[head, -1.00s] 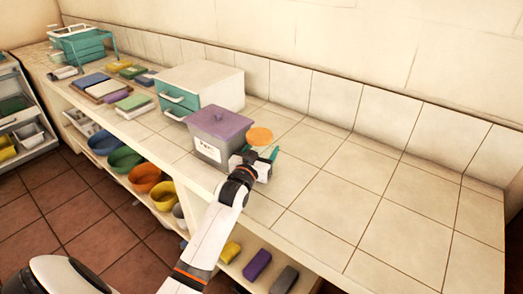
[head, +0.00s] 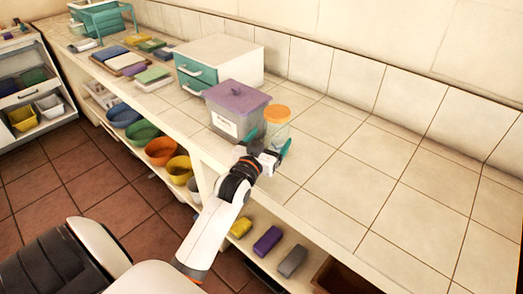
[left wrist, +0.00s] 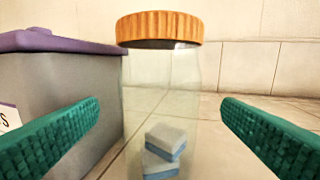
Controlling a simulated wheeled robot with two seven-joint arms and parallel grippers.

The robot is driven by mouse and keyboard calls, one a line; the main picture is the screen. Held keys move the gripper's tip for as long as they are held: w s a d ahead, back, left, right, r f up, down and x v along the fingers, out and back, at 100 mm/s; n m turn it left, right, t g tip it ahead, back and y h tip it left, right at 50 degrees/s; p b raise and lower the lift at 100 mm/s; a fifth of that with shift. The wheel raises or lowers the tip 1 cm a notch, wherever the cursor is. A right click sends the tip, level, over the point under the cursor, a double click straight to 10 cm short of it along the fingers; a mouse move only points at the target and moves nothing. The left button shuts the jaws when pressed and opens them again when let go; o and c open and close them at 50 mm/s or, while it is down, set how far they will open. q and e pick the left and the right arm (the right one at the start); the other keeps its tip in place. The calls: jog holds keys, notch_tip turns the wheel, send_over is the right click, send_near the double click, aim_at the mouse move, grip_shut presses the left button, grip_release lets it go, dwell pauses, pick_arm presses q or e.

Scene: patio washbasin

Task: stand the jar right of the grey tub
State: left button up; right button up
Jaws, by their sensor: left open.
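The clear jar (head: 276,130) with an orange lid stands upright on the tiled counter, just right of the grey tub (head: 224,124) with its purple lid. In the left wrist view the jar (left wrist: 160,100) holds blue-and-white blocks, and the tub (left wrist: 60,90) is close on its left. My left gripper (head: 267,142) is open at the jar's front side. Its green fingers (left wrist: 160,140) show to the left and right of the jar, apart from it in the picture. The jar's base is partly hidden in the head view. My right gripper is not in view.
A white drawer box (head: 220,60) with teal fronts stands behind the tub. The counter right of the jar (head: 370,170) is clear up to the tiled back wall. Coloured bowls (head: 160,151) and blocks (head: 267,240) sit on the shelf below.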

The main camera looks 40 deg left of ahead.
pick_arm(q)
jog(key=s, duration=0.3)
jog(key=s+d, duration=0.1)
jog(key=s, duration=0.1)
jog(key=shift+s, duration=0.15)
dwell(0.3)
